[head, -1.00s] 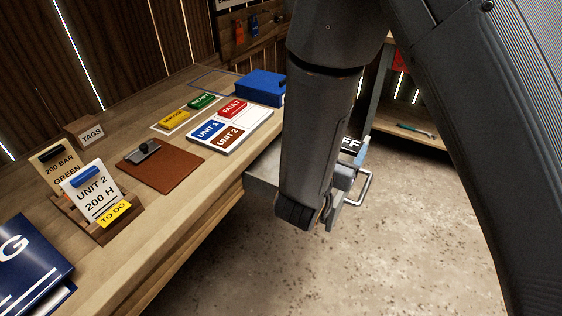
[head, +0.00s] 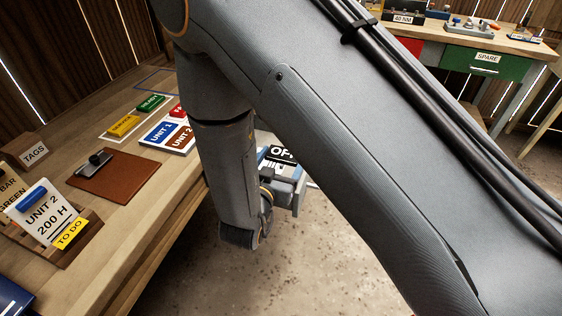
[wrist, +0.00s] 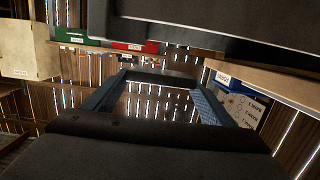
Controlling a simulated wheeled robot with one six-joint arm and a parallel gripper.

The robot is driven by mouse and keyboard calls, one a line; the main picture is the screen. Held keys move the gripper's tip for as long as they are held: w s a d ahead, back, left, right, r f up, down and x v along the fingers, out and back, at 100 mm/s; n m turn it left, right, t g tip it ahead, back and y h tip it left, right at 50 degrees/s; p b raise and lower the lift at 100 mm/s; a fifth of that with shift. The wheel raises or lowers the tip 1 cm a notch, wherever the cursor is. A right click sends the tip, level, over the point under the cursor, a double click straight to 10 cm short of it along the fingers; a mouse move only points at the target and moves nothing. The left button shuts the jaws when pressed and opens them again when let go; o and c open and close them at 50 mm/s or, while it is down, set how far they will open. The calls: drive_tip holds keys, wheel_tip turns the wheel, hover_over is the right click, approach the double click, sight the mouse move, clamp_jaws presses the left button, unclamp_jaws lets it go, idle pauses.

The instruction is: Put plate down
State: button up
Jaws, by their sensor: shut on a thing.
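A black plate with white letters reading "OF" (head: 282,154) shows in the head view beside the bench edge, partly hidden by my arm. My gripper (head: 287,180) is at this plate, over the floor just off the bench, and is mostly hidden behind my arm's last links. In the wrist view my gripper (wrist: 155,80) has its two fingers reaching forward, with a dark piece across between their tips. It is shut on the plate. The plate's underside and its exact tilt cannot be made out.
The wooden bench (head: 150,215) holds a brown clipboard (head: 113,178), a card holder, a "TAGS" box (head: 30,152), yellow and green labels, and a UNIT 1/UNIT 2 board (head: 165,135). A workbench with a green "SPARE" drawer (head: 487,62) stands at the far right. Open floor lies between.

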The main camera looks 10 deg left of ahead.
drive_tip(key=shift+f, duration=0.7)
drive_tip(key=shift+f, duration=0.65)
drive_tip(key=o, duration=1.2)
drive_tip(key=shift+r, duration=0.1)
drive_tip(key=shift+s+r, duration=0.15)
drive_tip(key=shift+r, duration=0.5)
drive_tip(key=s+r+b, duration=0.1)
drive_tip(key=s, duration=1)
drive_tip(key=shift+s+a+r, duration=0.3)
drive_tip(key=shift+a, duration=0.15)
